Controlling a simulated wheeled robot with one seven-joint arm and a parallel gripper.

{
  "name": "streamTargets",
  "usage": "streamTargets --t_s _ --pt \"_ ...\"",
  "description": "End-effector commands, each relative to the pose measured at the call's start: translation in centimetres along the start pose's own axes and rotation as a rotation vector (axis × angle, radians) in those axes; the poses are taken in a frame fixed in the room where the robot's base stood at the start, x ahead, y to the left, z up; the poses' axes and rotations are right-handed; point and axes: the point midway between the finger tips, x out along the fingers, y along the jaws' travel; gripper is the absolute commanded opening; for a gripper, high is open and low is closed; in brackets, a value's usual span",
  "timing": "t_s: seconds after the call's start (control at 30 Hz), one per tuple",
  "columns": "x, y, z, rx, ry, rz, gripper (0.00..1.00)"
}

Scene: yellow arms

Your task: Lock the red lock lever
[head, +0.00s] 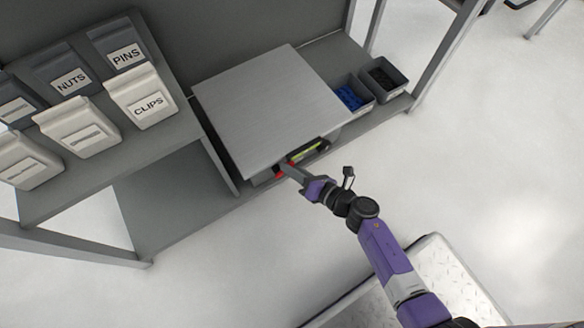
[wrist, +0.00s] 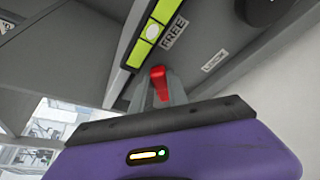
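The red lock lever (wrist: 159,83) is on the front of a grey metal box (head: 262,100). In the head view only a little of its red (head: 279,173) shows at the box's lower front edge. My gripper (head: 285,168) reaches this edge from the lower right. In the wrist view its grey fingers (wrist: 160,96) lie close along both sides of the lever, with no clear gap. A yellow-green strip (wrist: 151,32) with a FREE label (wrist: 174,33) is above the lever. A second small label (wrist: 214,60) is to the right, hard to read.
The box stands on a grey shelf. Two grey bins (head: 350,97), one with blue parts, stand right of it. Labelled bins such as CLIPS (head: 140,97) and NUTS (head: 69,78) stand on a raised shelf at left. The floor (head: 480,180) at right is clear.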

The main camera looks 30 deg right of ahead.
Motion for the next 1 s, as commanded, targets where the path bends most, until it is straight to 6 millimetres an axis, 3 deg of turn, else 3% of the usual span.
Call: streamTargets --t_s 0.1,0.57,1.0 --pt "0.0 0.0 0.0 0.000 0.000 0.000 0.00" --pt "0.0 -0.4 -0.1 0.073 0.001 0.029 0.00" --pt "0.2 -2.0 -0.5 0.411 0.001 0.167 0.00"
